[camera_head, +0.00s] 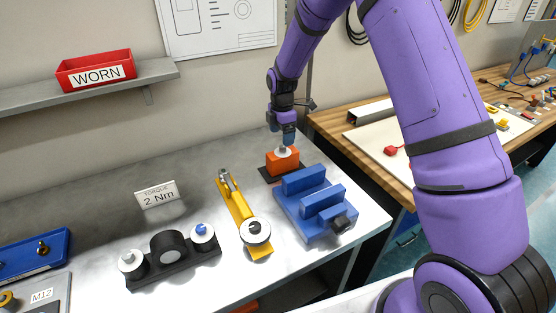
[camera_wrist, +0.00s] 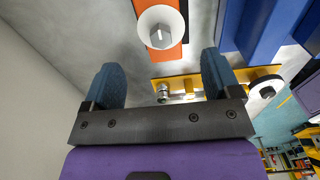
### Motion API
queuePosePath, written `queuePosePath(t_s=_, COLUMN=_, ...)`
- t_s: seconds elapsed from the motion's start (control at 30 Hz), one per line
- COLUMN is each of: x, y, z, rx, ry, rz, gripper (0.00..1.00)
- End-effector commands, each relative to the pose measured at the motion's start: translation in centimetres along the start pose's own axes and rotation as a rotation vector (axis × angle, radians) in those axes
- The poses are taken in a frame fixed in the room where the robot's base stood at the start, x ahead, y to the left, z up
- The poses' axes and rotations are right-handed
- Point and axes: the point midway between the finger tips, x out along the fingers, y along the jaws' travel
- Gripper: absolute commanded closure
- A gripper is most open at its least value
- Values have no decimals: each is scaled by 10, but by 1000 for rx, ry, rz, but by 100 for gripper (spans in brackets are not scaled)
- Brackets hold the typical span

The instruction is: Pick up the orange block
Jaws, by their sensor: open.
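The orange block (camera_head: 283,164) sits on a dark mat at the back right of the grey bench, left of the blue vise. A white disc with a grey stub is on its top. In the wrist view the block (camera_wrist: 174,50) is at the top middle, partly hidden under the white disc (camera_wrist: 154,20). My gripper (camera_head: 285,139) is just above the block, pointing down. In the wrist view my gripper (camera_wrist: 160,62) has its two blue fingers wide apart, with nothing held between them. I cannot tell the exact gap between fingertips and stub.
The blue vise (camera_head: 315,205) stands close right of the block. A yellow lever fixture (camera_head: 242,215) is to its left. A black fixture with knobs (camera_head: 172,258) and a torque sign (camera_head: 157,194) stand farther left. A red WORN bin (camera_head: 96,70) is on the wall shelf.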

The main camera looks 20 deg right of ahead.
Motion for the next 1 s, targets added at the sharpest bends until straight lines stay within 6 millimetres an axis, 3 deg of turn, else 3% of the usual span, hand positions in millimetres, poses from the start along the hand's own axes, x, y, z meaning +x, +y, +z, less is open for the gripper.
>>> queuePosePath(t_s=0.13, x=25, y=-1, z=0, rx=1, ry=0, rz=-3, gripper=17)
queuePosePath(t_s=0.43, x=47, y=-1, z=0, rx=1, ry=0, rz=-1, gripper=17)
queuePosePath(t_s=0.7, x=83, y=-2, z=2, rx=0, ry=-1, rz=-2, gripper=17)
queuePosePath(t_s=0.97, x=87, y=-1, z=3, rx=1, ry=-1, rz=1, gripper=17)
queuePosePath(t_s=1.0, x=87, y=-1, z=3, rx=1, ry=-1, rz=1, gripper=22)
